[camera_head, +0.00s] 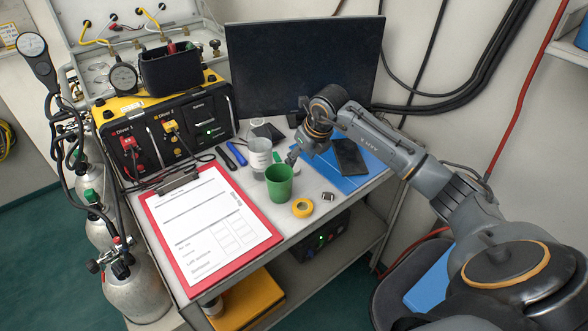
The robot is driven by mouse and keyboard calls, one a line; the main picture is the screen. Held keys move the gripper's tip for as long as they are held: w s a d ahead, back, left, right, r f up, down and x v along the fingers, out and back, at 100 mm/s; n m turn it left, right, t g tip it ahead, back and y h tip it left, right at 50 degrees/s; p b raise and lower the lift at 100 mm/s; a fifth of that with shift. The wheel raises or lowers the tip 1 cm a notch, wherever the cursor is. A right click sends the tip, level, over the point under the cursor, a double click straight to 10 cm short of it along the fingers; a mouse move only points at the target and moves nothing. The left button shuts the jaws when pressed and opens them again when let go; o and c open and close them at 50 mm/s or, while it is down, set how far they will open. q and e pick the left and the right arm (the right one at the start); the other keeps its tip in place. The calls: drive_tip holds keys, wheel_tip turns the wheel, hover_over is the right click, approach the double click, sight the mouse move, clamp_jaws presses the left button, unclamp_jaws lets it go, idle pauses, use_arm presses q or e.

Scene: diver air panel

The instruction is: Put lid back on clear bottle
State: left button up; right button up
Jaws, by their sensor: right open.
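A pale, see-through container with a whitish label (260,152), which looks like the clear bottle, stands upright on the table behind a green cup (279,184). I cannot make out its lid for certain. A small dark-and-silver piece (328,196) lies on the table right of the cup; I cannot tell what it is. My right gripper (291,157) is open, its fingers pointing down just right of the pale container and above the cup's back rim. The arm hides part of the table behind it. My left gripper is out of view.
A yellow tape roll (302,207) lies right of the cup. A red clipboard (276,238) fills the front left. A blue mat (362,178) carries a dark phone-like slab (348,157). Pens (236,153), the air panel (168,130) and a monitor (300,60) stand behind.

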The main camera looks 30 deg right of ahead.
sight(296, 170)
drive_tip(key=shift+w+a+f, duration=0.1)
drive_tip(key=shift+w+f, duration=0.1)
drive_tip(key=shift+f, duration=0.1)
drive_tip(key=p+x, duration=0.1)
drive_tip(key=x, duration=0.3)
drive_tip(key=shift+w+f+p, duration=0.15)
drive_tip(key=shift+f+p, duration=0.05)
drive_tip(key=shift+p, duration=0.1)
drive_tip(key=c, duration=0.8)
